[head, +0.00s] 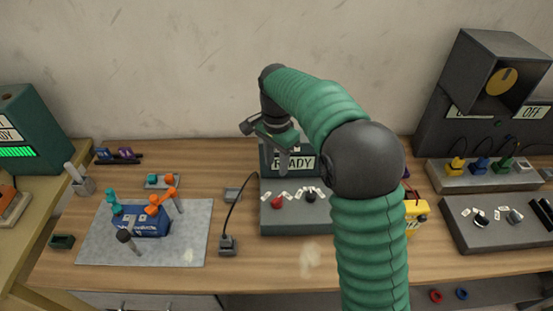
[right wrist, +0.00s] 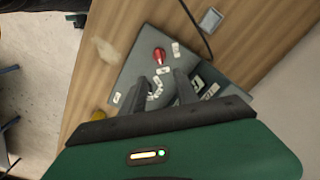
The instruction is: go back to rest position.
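My right arm (head: 365,230) is green and ribbed and rises across the middle of the head view, bending over to the left. Its gripper (head: 283,165) points down in front of the READY display, over the grey control box (head: 285,220). In the right wrist view the two dark fingers of the right gripper (right wrist: 160,78) stand apart with nothing held between them. Beyond them are the control box (right wrist: 140,62) and its red knob (right wrist: 160,54). My left arm and gripper are in neither view.
A blue device (head: 142,222) with orange and teal parts stands on a grey mat (head: 95,245) at left. A small black base with a bent cable (head: 228,245) stands beside the control box. A yellow box (head: 417,212) and grey panels (head: 495,230) lie at right. The wall is behind.

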